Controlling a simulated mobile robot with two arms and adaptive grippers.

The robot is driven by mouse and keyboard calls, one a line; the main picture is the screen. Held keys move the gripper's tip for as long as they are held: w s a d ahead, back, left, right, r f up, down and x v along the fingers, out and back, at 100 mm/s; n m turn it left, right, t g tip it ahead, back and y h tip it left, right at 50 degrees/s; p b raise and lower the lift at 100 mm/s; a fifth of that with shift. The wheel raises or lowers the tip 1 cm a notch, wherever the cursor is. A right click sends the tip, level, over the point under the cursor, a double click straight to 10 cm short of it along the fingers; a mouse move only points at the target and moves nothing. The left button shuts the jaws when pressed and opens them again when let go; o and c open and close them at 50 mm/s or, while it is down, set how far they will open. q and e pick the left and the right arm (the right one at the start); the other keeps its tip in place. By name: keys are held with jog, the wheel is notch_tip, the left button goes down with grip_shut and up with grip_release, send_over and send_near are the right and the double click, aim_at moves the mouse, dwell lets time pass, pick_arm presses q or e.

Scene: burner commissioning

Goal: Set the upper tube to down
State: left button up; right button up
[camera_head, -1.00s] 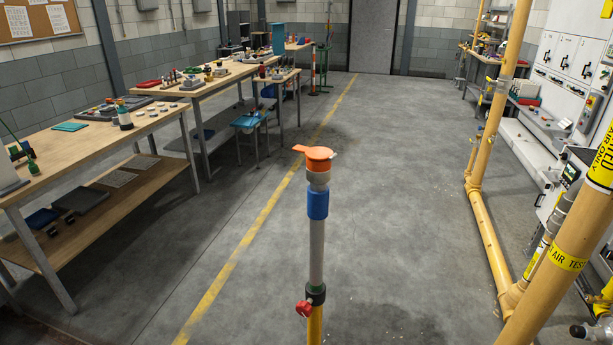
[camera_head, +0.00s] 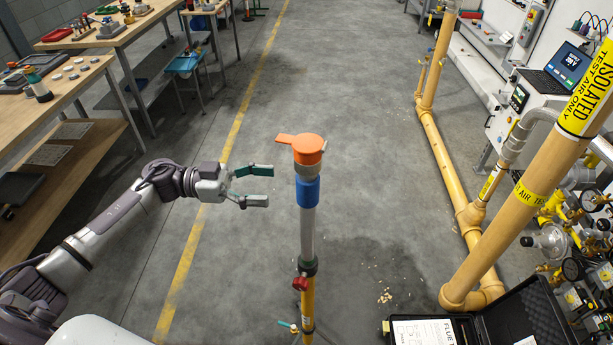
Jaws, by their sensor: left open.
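An upright pole stands in the middle of the view. Its grey upper tube (camera_head: 308,232) has a blue sleeve (camera_head: 308,191) and an orange cap (camera_head: 306,149) with a side tab on top. The tube rises from a dark collar with a red knob (camera_head: 300,283), above a yellow lower tube (camera_head: 307,312). My left gripper (camera_head: 270,186) is open and empty, to the left of the pole at about the height of the blue sleeve in the picture. Its fingers point right and appear apart from the pole. My right gripper is not in view.
Wooden workbenches (camera_head: 92,82) with small parts line the left. Yellow pipes (camera_head: 445,165) run along the right, with gauges (camera_head: 573,270) beside them. An open black case (camera_head: 525,318) lies at the lower right. Grey floor around the pole is largely clear.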

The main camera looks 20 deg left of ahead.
aim_at(307, 186)
pick_arm(q)
jog(key=shift+w+p+x, duration=0.2)
jog(key=shift+p+x, duration=1.25)
jog(key=shift+x, duration=3.2)
jog(key=shift+a+f, duration=0.1)
jog(key=shift+f, duration=0.05)
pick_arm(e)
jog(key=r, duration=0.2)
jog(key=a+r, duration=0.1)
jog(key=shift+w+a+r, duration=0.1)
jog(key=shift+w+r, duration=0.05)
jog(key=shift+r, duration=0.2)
pick_arm(q)
jog(key=shift+c, duration=0.3)
jog(key=c, duration=0.8)
grip_shut()
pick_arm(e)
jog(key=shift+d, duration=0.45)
